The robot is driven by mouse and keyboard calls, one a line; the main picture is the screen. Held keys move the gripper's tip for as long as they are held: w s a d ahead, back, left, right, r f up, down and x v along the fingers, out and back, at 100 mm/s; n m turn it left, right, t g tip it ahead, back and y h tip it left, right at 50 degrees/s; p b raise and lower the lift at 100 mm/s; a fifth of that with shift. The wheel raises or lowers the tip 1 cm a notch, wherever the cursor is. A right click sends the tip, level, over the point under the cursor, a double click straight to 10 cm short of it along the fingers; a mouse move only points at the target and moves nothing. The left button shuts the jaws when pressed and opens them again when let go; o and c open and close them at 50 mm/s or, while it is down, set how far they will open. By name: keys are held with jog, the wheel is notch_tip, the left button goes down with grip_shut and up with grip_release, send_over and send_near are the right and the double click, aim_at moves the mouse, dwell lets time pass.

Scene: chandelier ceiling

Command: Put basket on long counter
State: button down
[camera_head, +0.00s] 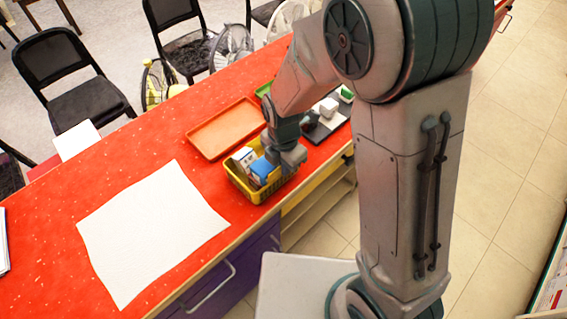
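A yellow basket (238,186) with small boxes in it, one blue and white, is at the front edge of the long red counter (120,170). I cannot tell for sure whether its underside rests on the counter. My gripper (292,163) is at the basket's right side, over or against its rim. The fingers are mostly hidden by the wrist and the basket, so I cannot see whether they are open or shut on the rim.
A white sheet (150,232) lies left of the basket. An orange tray (224,128) lies behind it. A dark tray with small white blocks (328,107) is to the right. Black chairs (70,75) and fans (231,47) stand behind the counter.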

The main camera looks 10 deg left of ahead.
jog(key=shift+f, duration=0.15)
jog(key=c, duration=1.6)
grip_release()
notch_tip(320, 180, up, 12)
jog(key=shift+r, duration=0.15)
jog(key=shift+s+d+r+m+t, duration=0.55)
jog(key=shift+s+d+r+m, duration=0.8)
jog(key=shift+d+m, duration=2.65)
jog(key=shift+s+d+r+m+t, duration=0.65)
jog(key=shift+s+d+m, duration=1.5)
jog(key=shift+m, duration=3.2)
jog(key=shift+s+d+r+m+t, duration=0.4)
jog(key=shift+s+d+r+m, duration=0.8)
jog(key=shift+d+m, duration=3)
